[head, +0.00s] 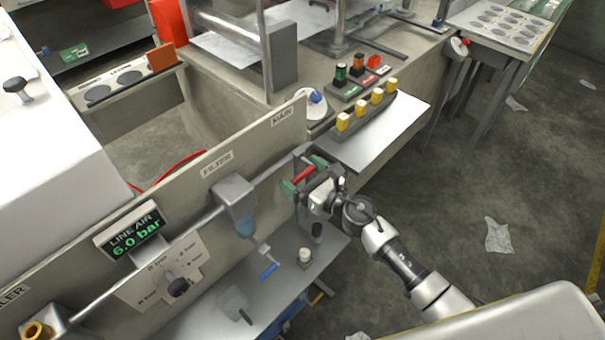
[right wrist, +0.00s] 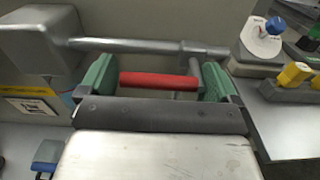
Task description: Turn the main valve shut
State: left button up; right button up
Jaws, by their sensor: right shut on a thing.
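The main valve's red handle (head: 303,174) is on the air line below the MAIN label (head: 282,116). My right gripper (head: 305,173) is shut on it, with a green fingertip at each end. In the right wrist view the red handle (right wrist: 158,80) lies between the fingertips (right wrist: 157,80), roughly parallel to the grey pipe (right wrist: 130,45) behind it. A short grey arm at its right end leads up toward the pipe. The valve body is partly hidden by the gripper in the head view. My left gripper is not in view.
The LINE AIR display (head: 133,237) reads 6.0 bar. The filter (head: 236,197) hangs on the pipe left of my gripper. A blue-and-white knob (head: 315,98) and a row of yellow blocks (head: 367,110) are close by on the right. Open floor (head: 450,210) lies to the right.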

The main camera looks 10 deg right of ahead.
aim_at(307, 170)
jog(key=m+p, duration=0.1)
jog(key=r+m, duration=0.1)
jog(key=m, duration=0.1)
jog(key=m+p, duration=0.1)
jog(key=shift+d+r+m+p, duration=0.15)
jog(key=shift+r+m+p, duration=0.15)
jog(key=shift+r+m, duration=0.1)
jog(key=m, duration=0.1)
jog(key=m+p, duration=0.1)
jog(key=m, duration=0.1)
jog(key=r+m+p, duration=0.1)
jog(key=shift+w+d+r+m, duration=0.1)
jog(key=shift+w+d+m, duration=0.2)
jog(key=shift+w+d, duration=0.1)
jog(key=m, duration=0.1)
jog(key=m+p, duration=0.1)
jog(key=m, duration=0.1)
jog(key=d+m, duration=0.1)
jog(key=shift+w+r, duration=0.3)
jog(key=shift+r, duration=0.05)
jog(key=shift+w+d+m+p, duration=0.2)
jog(key=shift+d+m+p, duration=0.1)
jog(key=shift+m, duration=0.75)
jog(key=shift+w+d+m+p, duration=0.15)
jog(key=shift+d+m+p, duration=0.1)
jog(key=shift+m, duration=0.8)
jog(key=o, duration=0.9)
jog(key=shift+o, duration=0.2)
jog(key=b+v, duration=0.2)
jog(key=v, duration=0.9)
